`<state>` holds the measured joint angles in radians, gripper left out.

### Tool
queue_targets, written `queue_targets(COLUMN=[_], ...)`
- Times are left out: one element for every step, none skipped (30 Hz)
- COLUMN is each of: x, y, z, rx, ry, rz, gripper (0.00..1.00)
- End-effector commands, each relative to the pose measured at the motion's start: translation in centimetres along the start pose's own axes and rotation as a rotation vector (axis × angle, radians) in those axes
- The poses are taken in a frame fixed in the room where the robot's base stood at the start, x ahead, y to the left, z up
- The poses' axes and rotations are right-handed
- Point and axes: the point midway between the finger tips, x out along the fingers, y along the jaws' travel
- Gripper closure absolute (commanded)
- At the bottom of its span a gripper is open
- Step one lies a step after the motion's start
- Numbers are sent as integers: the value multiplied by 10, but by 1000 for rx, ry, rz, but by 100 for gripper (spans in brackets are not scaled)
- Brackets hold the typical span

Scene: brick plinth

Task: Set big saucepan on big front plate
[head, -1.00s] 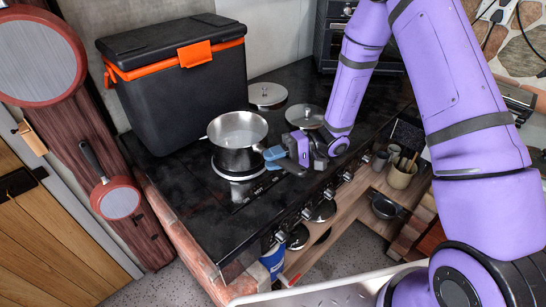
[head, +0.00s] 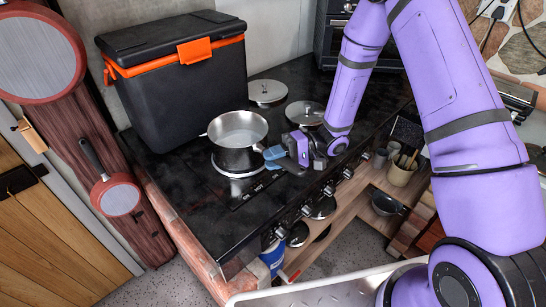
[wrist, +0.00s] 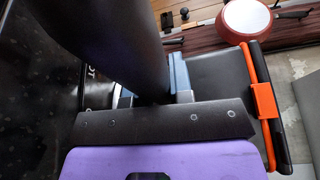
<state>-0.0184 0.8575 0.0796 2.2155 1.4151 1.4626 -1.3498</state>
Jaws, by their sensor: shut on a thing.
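The big saucepan (head: 238,131), a shiny steel pot, is upright over the big front plate (head: 236,175) near the front left of the black stove. Only the plate's pale rim shows below the pan. I cannot tell whether the pan's base touches it. My gripper (head: 274,157) is at the pan's right side, its blue fingers shut on the saucepan, apparently at its handle, which the fingers mostly hide. In the wrist view, blue finger parts (wrist: 180,75) show beside a large dark shape close to the camera that I cannot identify for sure.
A black cooler box with an orange latch (head: 195,54) stands behind the pan; it also shows in the wrist view (wrist: 262,101). The stove's front left corner is clear.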

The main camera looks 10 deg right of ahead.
Motion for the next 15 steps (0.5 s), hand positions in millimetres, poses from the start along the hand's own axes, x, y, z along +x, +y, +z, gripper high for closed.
queue_targets(x=[0,0,0,0,0,0,0,0,0,0,0,0,0,0,0], y=[0,0,1,1,1,1,1,1,1,1,1,1,1,2,2], z=[0,0,0,-1,0,0,0,0,0,0,0,0,0,0,0], rx=[-4,-4,-4,-4,-4,-4,-3,-3,-3,-2,-2,-2,-1,3,3], ry=[-1,-1,-1,-1,-1,-1,-1,0,0,0,0,0,0,1,1], rz=[-2,-2,-2,-2,-2,-2,-2,-1,-1,-1,-1,-1,-1,2,1], gripper=[100,100,100,75,68,59,52,50,50,50,50,50,50,50,50])
